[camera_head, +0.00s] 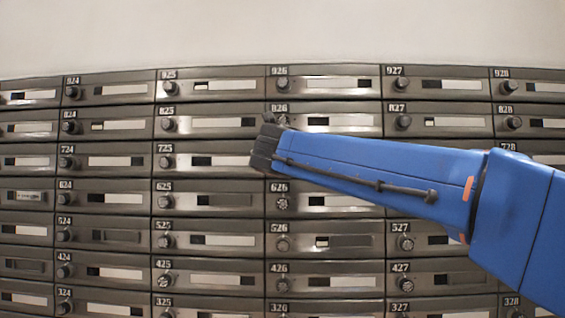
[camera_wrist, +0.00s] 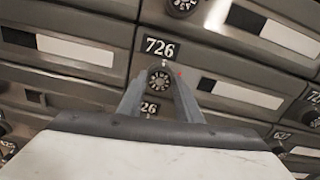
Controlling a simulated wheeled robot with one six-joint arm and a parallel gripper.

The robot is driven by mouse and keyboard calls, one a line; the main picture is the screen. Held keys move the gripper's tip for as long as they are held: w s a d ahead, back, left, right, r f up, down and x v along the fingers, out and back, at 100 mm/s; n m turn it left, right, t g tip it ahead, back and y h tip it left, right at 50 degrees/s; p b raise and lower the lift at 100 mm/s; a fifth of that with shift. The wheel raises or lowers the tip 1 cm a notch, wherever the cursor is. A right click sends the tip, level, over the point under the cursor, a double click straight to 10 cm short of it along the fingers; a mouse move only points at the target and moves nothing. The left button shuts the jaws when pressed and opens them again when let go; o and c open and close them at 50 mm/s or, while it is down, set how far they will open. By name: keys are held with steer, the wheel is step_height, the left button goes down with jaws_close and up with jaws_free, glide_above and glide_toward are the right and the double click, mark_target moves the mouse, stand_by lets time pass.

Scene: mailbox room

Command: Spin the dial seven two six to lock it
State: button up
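The dial of box 726 (camera_wrist: 158,78) is a small round dark knob with white marks, just below the number plate 726 (camera_wrist: 160,47) in the wrist view. My gripper (camera_wrist: 159,84) has its two grey fingers on either side of this dial. The fingers stand apart, with the dial between their tips and what looks like a narrow gap at each side. Contact cannot be made out clearly. In the head view my gripper (camera_head: 265,148) is against the 726 row and hides that dial and its number.
The wall is a grid of metal boxes with similar dials. Dial 626 (camera_head: 282,203) is just below my gripper, dial 725 (camera_head: 166,161) to the left, and dial 826 (camera_head: 281,121) close above. My blue arm covers boxes to the right. Bare wall (camera_head: 280,35) is above.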

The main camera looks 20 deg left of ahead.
steer(key=c, duration=0.5)
steer(key=shift+m, duration=0.3)
steer(key=m, duration=3.4)
steer(key=shift+f, duration=0.3)
steer(key=shift+m, duration=0.3)
